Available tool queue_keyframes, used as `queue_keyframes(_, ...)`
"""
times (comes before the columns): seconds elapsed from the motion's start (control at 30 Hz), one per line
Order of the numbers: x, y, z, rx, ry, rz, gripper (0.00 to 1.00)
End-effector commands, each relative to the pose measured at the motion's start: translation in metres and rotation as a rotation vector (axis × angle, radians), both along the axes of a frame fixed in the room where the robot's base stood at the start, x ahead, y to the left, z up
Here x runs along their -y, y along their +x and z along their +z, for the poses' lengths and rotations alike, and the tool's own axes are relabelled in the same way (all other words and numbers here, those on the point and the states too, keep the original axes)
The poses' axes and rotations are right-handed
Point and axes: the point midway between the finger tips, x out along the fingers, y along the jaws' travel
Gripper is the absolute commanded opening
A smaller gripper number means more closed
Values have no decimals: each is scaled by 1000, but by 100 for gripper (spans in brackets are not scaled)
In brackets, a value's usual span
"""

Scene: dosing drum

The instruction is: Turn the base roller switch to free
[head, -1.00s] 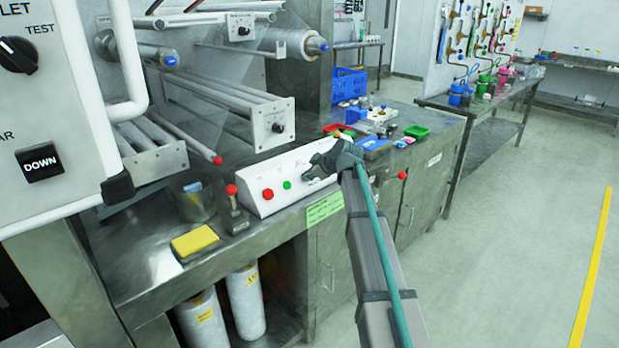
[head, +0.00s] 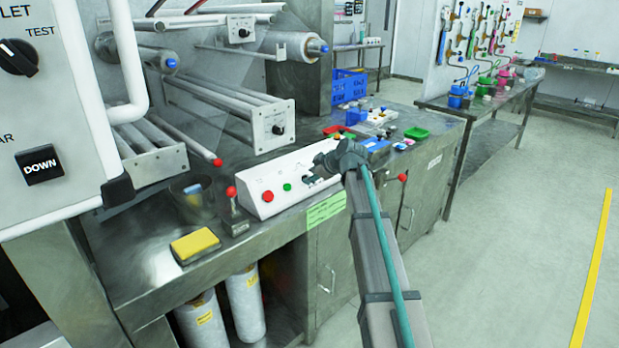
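A white sloped control box (head: 259,181) stands on the steel bench, with a red button (head: 267,196), a green button (head: 287,187) and a small dark knob (head: 307,180) on its face. My gripper (head: 318,172) is at the right part of this box, its fingers pointing left and down close to the knob. I cannot tell whether it touches the knob or how far its fingers are apart. Other black knobs show on the lower roller end plate (head: 273,124) and the upper roller plate (head: 241,28). Labels are too small to read, so I cannot tell which is the base roller switch.
A red-topped lever (head: 233,212), a metal cup (head: 192,200) and a yellow sponge (head: 195,244) stand left of the box. Red and green trays (head: 417,132) and small parts lie behind my gripper. A grey panel with a DOWN button (head: 39,164) fills the left.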

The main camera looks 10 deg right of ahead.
Motion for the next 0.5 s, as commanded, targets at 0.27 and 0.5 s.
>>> queue_keyframes(0.27, 20, -38, 35, 2, 0, -1, 36)
queue_keyframes(0.5, 33, -60, 57, 1, 1, 0, 36)
